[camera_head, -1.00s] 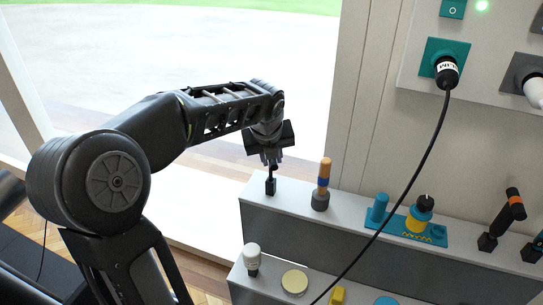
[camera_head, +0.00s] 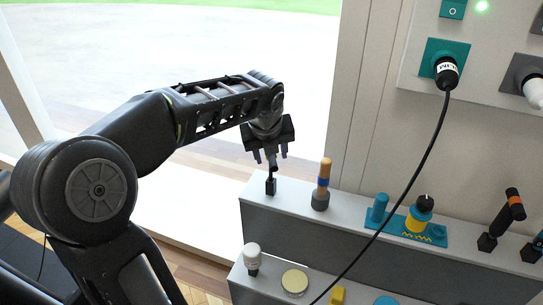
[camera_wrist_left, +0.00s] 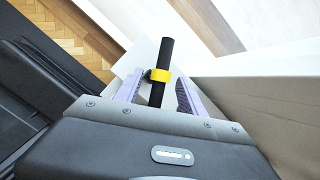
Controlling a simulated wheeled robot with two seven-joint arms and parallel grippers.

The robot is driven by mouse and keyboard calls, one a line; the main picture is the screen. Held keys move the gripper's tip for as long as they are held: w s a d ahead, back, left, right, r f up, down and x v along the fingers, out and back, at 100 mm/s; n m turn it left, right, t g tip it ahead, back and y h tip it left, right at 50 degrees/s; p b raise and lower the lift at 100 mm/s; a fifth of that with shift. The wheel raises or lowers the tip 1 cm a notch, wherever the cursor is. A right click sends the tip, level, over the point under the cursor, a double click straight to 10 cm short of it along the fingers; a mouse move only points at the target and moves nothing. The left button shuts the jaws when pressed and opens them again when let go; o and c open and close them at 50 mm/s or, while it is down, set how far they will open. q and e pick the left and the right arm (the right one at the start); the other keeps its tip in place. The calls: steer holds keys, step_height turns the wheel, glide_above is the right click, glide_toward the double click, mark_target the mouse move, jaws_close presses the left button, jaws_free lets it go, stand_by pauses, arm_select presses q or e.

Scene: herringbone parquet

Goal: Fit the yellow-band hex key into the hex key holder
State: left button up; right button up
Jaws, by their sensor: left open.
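The yellow-band hex key (camera_wrist_left: 165,50) is a black bar with a yellow band in the left wrist view. It lies between the two pale fingers of my left gripper (camera_wrist_left: 160,85), with gaps on both sides. In the head view my left gripper (camera_head: 270,154) points down, open, over the back shelf's left end. The dark key (camera_head: 272,168) shows below it, over a small black block (camera_head: 271,187), which looks like a hex key holder. The gripper hides the key's upper part, and I cannot tell how deep it sits. My right gripper is not in view.
On the shelf (camera_head: 290,194) stand an orange-and-blue peg (camera_head: 323,180), a blue plate (camera_head: 428,234) with a yellow-and-blue knob, and an orange-banded black tool (camera_head: 508,210) on a black block. A black cable (camera_head: 420,170) hangs in front. The lower shelf holds a white bulb (camera_head: 252,257).

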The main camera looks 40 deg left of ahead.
arm_select(q)
steer(key=v, duration=0.5)
steer(key=shift+p, duration=0.3)
stand_by(0.6)
